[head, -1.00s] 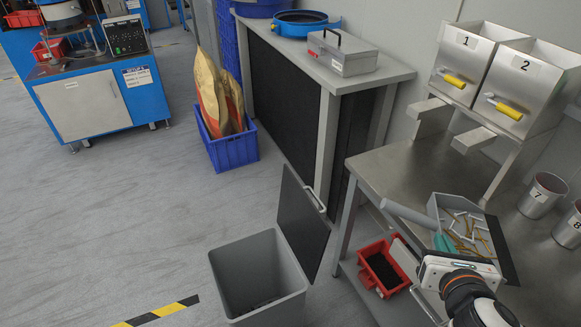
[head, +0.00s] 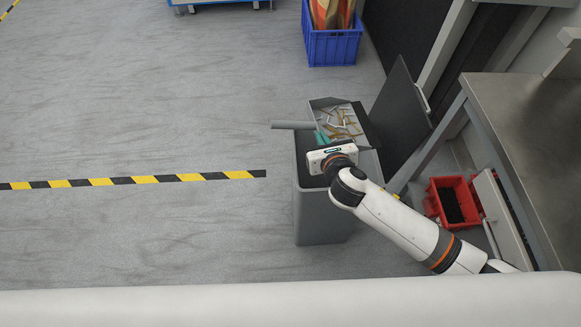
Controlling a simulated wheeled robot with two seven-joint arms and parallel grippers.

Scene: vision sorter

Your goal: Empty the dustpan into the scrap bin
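The grey dustpan (head: 358,110) holds several small white and brown pieces (head: 340,122). It is over the scrap bin (head: 322,222), a tall grey bin with its dark lid (head: 398,105) standing open on the right. The pan looks roughly level, with the pieces still in it. My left gripper is not in view.
The steel table (head: 530,120) is at the right, with a red tray (head: 452,203) of dark material below it. A blue crate (head: 332,45) with paper sacks stands behind the bin. Floor left of the bin is clear, crossed by a yellow-black stripe (head: 145,180).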

